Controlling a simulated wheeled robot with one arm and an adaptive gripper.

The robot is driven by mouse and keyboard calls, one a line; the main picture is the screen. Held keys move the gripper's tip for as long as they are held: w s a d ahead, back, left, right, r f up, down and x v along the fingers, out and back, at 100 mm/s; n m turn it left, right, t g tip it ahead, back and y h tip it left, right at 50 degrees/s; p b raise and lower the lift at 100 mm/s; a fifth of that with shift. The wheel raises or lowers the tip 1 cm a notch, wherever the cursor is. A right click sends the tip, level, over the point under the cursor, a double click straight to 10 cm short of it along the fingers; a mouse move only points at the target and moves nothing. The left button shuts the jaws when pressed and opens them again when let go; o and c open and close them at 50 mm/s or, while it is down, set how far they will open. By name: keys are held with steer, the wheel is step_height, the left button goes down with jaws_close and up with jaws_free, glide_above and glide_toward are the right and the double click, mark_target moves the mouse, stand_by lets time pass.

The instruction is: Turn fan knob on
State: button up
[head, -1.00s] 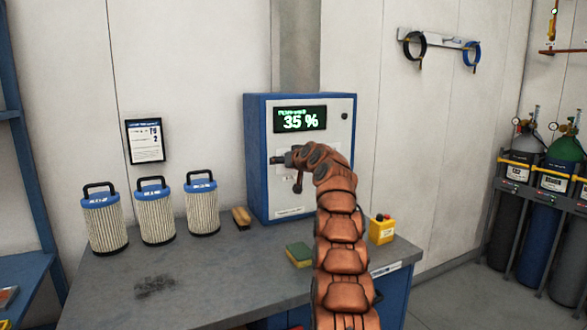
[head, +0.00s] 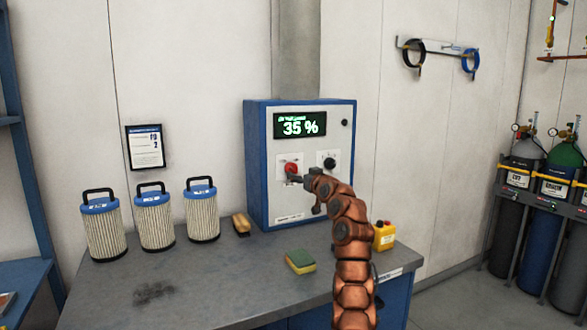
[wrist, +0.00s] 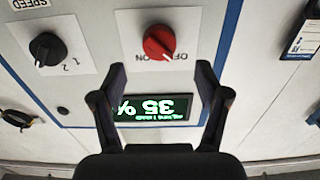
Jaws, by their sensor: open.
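The red fan knob (head: 291,168) is on the front of the blue and white control cabinet (head: 257,165), below its display. In the wrist view, upside down, the red knob (wrist: 159,42) has OFF and ON lettering beside it. My gripper (head: 298,178) is just in front of the knob in the head view. In the wrist view my gripper (wrist: 161,68) is open and empty, its fingertips apart on either side below the knob. No contact with the knob shows.
A black SPEED knob (head: 330,163) is right of the red one. The display (head: 300,124) reads 35 %. On the bench (head: 215,275) are several filter cartridges (head: 155,220), a brush (head: 241,223), a sponge (head: 300,261) and a yellow box (head: 384,236). Gas cylinders (head: 553,195) stand right.

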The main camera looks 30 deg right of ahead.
mark_target(294, 170)
steer(key=shift+w+d+r+p, duration=0.1)
steer(key=shift+w+r+p, duration=0.15)
steer(key=shift+w+p, duration=1.25)
steer(key=shift+d+f+p, duration=0.1)
steer(key=shift+f+p, duration=0.05)
steer(key=shift+p, duration=0.7)
steer(key=shift+w+d+p, duration=0.1)
steer(key=shift+w+p, duration=1.05)
steer(key=shift+w, duration=0.5)
steer(key=shift+w+f, duration=0.15)
steer(key=shift+w, duration=0.25)
steer(key=c, duration=1.2)
steer(key=shift+o, duration=0.2)
